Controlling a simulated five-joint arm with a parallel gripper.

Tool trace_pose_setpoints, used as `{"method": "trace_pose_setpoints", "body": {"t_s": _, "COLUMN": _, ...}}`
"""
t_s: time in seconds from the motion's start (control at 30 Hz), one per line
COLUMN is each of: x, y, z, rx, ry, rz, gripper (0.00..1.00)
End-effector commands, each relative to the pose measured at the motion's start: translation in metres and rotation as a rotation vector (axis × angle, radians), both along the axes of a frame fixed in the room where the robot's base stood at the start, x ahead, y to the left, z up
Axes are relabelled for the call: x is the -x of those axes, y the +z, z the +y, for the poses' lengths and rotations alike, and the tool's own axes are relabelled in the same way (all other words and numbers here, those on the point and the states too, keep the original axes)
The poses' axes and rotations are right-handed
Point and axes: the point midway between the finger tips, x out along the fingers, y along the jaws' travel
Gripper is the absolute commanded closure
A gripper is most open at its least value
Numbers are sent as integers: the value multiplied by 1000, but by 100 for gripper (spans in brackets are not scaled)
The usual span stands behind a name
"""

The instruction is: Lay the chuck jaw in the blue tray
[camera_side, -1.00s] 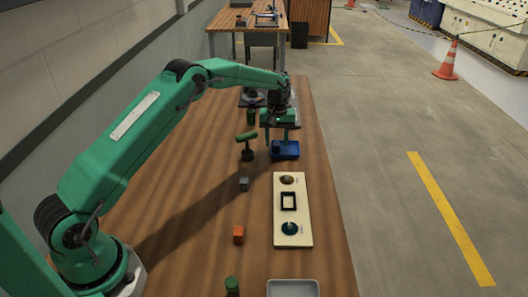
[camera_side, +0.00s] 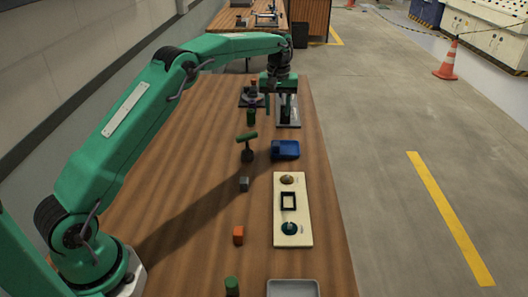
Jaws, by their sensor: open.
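The blue tray (camera_side: 291,155) sits on the wooden table, right of a green-topped T-shaped tool. I cannot tell whether anything lies in it at this size. A small dark grey block (camera_side: 244,184) lies on the table nearer the camera, left of the pale panel; it may be the chuck jaw, but I cannot tell for sure. My gripper (camera_side: 277,102) is open, pointing down over the far part of the table beyond the blue tray, in front of a light plate (camera_side: 289,121). No held thing shows between its fingers.
The green-topped T-shaped tool (camera_side: 247,145) stands left of the tray. A pale panel (camera_side: 279,220), an orange block (camera_side: 238,236), a green cylinder (camera_side: 232,286) and a grey tray (camera_side: 292,289) are nearer. The table's left side is largely clear.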

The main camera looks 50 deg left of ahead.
Motion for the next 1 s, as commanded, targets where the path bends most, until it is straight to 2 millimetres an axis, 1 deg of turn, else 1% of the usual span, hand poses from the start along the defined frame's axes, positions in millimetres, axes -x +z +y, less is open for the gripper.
{"method": "trace_pose_setpoints", "body": {"t_s": 0.13, "x": 0, "y": 5, "z": 0, "rx": 0, "ry": 0, "rz": 0, "gripper": 57}}
{"method": "trace_pose_setpoints", "body": {"t_s": 0.73, "x": 1, "y": 7, "z": 0, "rx": 0, "ry": -3, "rz": -3, "gripper": 57}}
{"method": "trace_pose_setpoints", "body": {"t_s": 0.87, "x": 5, "y": 15, "z": -3, "rx": -1, "ry": -16, "rz": -11, "gripper": 57}}
{"method": "trace_pose_setpoints", "body": {"t_s": 1.0, "x": 14, "y": 34, "z": -8, "rx": -5, "ry": -46, "rz": -30, "gripper": 57}}
